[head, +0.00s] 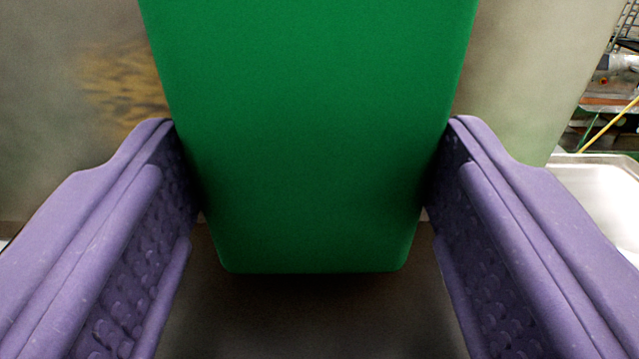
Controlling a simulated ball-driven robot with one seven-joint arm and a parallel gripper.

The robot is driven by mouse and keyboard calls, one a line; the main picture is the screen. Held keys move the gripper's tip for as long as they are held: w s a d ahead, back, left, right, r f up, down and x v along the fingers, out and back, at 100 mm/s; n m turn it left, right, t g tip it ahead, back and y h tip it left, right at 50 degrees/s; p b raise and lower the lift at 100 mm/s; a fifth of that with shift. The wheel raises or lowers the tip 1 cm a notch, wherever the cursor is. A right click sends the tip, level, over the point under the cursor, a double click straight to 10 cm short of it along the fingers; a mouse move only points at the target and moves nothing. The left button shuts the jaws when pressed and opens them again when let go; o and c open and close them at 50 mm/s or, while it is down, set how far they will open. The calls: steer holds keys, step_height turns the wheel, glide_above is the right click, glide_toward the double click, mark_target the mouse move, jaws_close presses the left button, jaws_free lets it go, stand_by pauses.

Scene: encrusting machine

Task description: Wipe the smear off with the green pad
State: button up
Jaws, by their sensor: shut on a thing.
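The green pad (315,140) fills the middle of the head view, and its top runs out of the picture. My gripper (312,165) has purple fingers with bumpy inner faces, one on each side of the pad, and is shut on it. The smear (122,85) is a yellow-brown patch on the grey panel, left of the pad and above my left finger. The pad may hide part of the smear. I cannot tell whether the pad touches the panel.
The grey metal panel (540,60) stands behind the pad on both sides. A darker surface (315,315) lies below it. At the right are a pale metal tray (605,190), a yellow rod (612,122) and blurred machinery (615,75).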

steer(key=shift+a, duration=0.5)
steer(key=shift+a+f+b, duration=0.2)
steer(key=shift+a+b, duration=0.5)
steer(key=shift+b, duration=0.35)
steer(key=shift+a+r+b, duration=0.15)
steer(key=shift+a+b, duration=0.4)
steer(key=shift+a, duration=0.3)
steer(key=shift+a+b, duration=0.4)
steer(key=shift+b, duration=0.35)
steer(key=shift+a+b, duration=1.15)
steer(key=shift+a, duration=0.05)
steer(key=a+b, duration=0.1)
steer(key=b, duration=0.2)
steer(key=shift+a, duration=0.4)
steer(key=shift+a+b, duration=0.5)
steer(key=shift+b, duration=0.2)
steer(key=shift+a, duration=0.15)
